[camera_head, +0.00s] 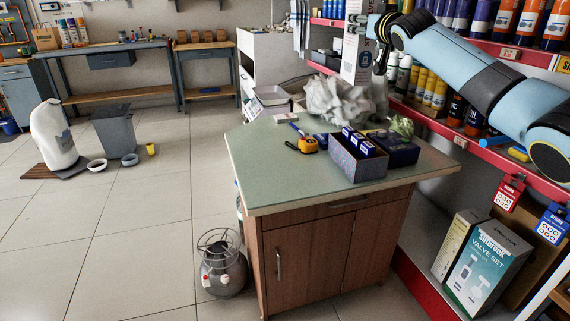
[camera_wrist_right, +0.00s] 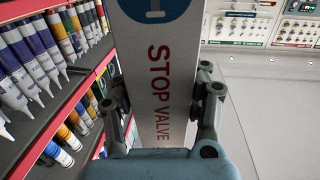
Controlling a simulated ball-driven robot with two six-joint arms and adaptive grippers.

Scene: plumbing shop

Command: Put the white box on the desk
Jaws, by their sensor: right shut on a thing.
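The white box (camera_head: 350,62) has a blue round mark and red "STOP VALVE" lettering, which reads clearly in the wrist view (camera_wrist_right: 160,75). My right gripper (camera_head: 366,25) is shut on it, with one finger on each side in the wrist view (camera_wrist_right: 162,100). The box hangs upright in front of the red shelves, near the back right of the desk. The desk (camera_head: 270,165) has a green top over brown cabinet doors. Its front left part is bare. My left gripper is not in view.
On the desk are an open divided box (camera_head: 343,158) with blue-and-white packs, a dark box (camera_head: 402,152), an orange tape measure (camera_head: 308,145) and a crumpled pale bag (camera_head: 330,98). Red shelves with tubes (camera_head: 440,95) stand close on the right.

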